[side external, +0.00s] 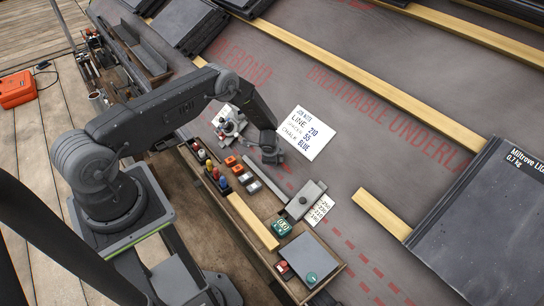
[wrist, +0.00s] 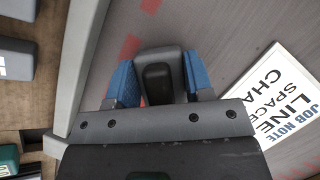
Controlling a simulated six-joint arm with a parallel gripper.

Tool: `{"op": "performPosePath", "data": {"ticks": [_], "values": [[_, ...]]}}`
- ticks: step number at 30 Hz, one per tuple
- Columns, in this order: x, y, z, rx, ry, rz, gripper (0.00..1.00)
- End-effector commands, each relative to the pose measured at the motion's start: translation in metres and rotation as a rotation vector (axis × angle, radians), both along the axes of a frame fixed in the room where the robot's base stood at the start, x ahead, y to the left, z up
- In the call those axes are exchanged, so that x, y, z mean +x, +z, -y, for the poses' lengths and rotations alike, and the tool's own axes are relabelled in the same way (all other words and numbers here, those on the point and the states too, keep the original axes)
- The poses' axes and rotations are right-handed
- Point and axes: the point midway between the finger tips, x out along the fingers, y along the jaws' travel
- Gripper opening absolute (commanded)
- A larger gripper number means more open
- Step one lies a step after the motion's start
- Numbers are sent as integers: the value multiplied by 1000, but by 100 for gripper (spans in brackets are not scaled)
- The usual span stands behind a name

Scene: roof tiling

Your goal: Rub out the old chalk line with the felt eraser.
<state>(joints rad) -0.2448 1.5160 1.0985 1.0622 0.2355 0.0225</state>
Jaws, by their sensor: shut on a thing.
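My gripper (side external: 268,150) is low over the grey underlay (side external: 345,165), beside the white job note. In the wrist view its blue-padded fingers (wrist: 155,80) are shut on a dark grey block (wrist: 158,84), which looks like the felt eraser. Whether the block touches the underlay I cannot tell. Red dashes (wrist: 131,47) lie on the underlay close to the block in the wrist view. In the side view red dashes (side external: 337,240) run down to the right past the tray. I cannot tell which marks are the old chalk line.
The job note (side external: 306,133) lies right of my gripper. A wooden tray (side external: 215,205) in front holds small bottles, orange and grey pieces and a green box (side external: 282,227). A grey metal tool (side external: 305,200) stands at its edge. Battens (side external: 382,213) and dark tiles lie farther out.

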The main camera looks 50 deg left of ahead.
Motion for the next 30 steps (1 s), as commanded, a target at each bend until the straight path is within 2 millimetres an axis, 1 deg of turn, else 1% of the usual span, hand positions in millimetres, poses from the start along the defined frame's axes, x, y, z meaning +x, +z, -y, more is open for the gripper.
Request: {"op": "performPosePath", "data": {"ticks": [10,18,26,30], "values": [[1,-2,2,0,-1,0,28],[1,-1,17,0,-3,0,28],[1,-1,24,0,-1,0,28],[1,-1,32,1,-2,-1,28]]}}
